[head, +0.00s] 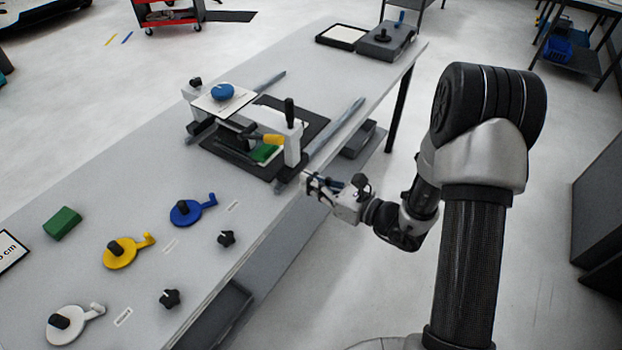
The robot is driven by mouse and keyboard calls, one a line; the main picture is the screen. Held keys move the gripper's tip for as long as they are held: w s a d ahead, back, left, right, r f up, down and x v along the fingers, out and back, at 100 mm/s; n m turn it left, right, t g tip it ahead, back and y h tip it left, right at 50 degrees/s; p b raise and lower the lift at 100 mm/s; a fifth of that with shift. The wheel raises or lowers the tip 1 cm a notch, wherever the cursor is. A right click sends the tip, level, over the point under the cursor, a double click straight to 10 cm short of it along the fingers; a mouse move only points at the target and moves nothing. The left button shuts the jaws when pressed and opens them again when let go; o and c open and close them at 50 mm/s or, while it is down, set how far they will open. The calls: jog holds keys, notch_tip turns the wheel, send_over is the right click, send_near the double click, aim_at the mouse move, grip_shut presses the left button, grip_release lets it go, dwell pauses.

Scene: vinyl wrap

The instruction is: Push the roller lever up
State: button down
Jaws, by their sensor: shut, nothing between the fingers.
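A roller fixture stands on the long grey table (150,150), with a light post (292,145) at its near right side. A black handle (290,112), which looks like the roller lever, points up from the top of this post. My gripper (308,183) is shut and empty at the table's right edge, below and slightly right of the post. It appears apart from the handle. The fingertips are small and dark here, so their exact gap to the fixture cannot be told.
On the fixture are a white plate with a blue disc (222,92), a yellow handle (273,139) and a green block (264,153). Rails (338,128) run beside it. Blue (187,212), yellow (120,253) and white (68,325) tools and black knobs (226,238) lie nearer.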

aim_at(261, 138)
jog(key=w+a+r+b, duration=0.1)
jog(key=w+a+r, duration=0.2)
jog(key=w+a, duration=0.3)
jog(key=shift+b, duration=0.35)
jog(key=shift+d+r, duration=0.1)
